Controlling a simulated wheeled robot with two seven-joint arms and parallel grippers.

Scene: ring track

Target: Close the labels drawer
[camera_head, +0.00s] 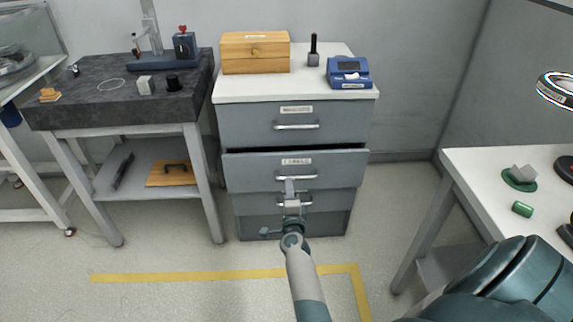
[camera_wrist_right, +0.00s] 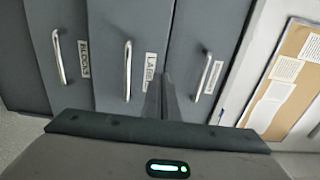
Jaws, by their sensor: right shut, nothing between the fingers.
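The labels drawer (camera_head: 260,170) is the middle drawer of the grey cabinet in the head view. It stands out a little, with a dark gap along its top edge. Its label and bar handle (camera_wrist_right: 128,72) also show in the right wrist view. My right gripper (camera_head: 290,182) is shut and empty. In the head view its tips overlap the lower front of this drawer, just below the handle; I cannot tell whether they touch. In the right wrist view the shut fingers (camera_wrist_right: 160,95) point at the drawer fronts beside the label. My left gripper is not in view.
The top drawer (camera_head: 345,122) looks shut. A wooden box (camera_head: 255,52) and a blue device (camera_head: 349,74) stand on the cabinet top. A dark-topped bench (camera_head: 110,105) stands at left and a white table (camera_head: 480,165) at right. The floor in front is clear.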

